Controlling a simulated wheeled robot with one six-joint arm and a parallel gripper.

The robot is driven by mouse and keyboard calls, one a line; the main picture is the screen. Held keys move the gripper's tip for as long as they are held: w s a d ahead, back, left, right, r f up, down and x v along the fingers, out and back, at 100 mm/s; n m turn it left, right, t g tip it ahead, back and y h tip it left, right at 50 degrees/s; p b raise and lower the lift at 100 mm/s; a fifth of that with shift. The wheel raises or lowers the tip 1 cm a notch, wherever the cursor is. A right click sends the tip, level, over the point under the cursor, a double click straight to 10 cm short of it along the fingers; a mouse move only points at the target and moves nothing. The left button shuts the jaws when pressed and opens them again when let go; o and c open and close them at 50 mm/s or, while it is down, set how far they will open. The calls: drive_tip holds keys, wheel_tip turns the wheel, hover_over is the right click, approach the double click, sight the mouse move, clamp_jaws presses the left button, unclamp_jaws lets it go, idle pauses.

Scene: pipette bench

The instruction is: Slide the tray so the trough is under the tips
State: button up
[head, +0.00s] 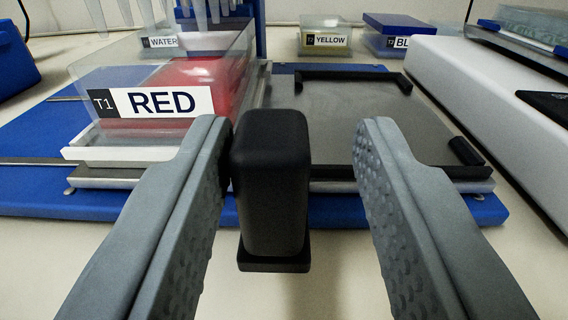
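A grey metal tray (350,125) lies on a blue base. A clear trough with red contents, labelled T1 RED (155,102), sits on its left part; its right part is bare between black corner stops. White pipette tips (198,14) hang at the top left, cut off by the frame edge, near the WATER and RED troughs; I cannot tell exactly what lies beneath them. A black upright handle (272,185) stands at the tray's front. My gripper (290,140) is open around the handle. The left finger is close to or touching it; the right finger is clearly apart.
The blue base (35,135) extends left of the tray. A WATER trough (160,42), a YELLOW trough (325,38) and a blue-lidded trough (398,35) stand behind. A white device (480,100) lies close on the right. The bench front is clear.

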idle(0.3)
drive_tip(key=s, duration=1.7)
drive_tip(key=shift+s, duration=0.2)
drive_tip(key=shift+g, duration=0.3)
drive_tip(key=s+a+r, duration=0.4)
drive_tip(key=s+r, duration=0.1)
drive_tip(key=s, duration=0.6)
drive_tip(key=s+a+r, duration=0.4)
drive_tip(key=s+r, duration=0.1)
drive_tip(key=s, duration=0.7)
drive_tip(key=s+a+r, duration=0.4)
drive_tip(key=s+a, duration=0.1)
drive_tip(key=s, duration=0.6)
drive_tip(key=shift+s+a+r, duration=0.1)
drive_tip(key=shift+s+r, duration=0.05)
drive_tip(key=shift+r, duration=0.25)
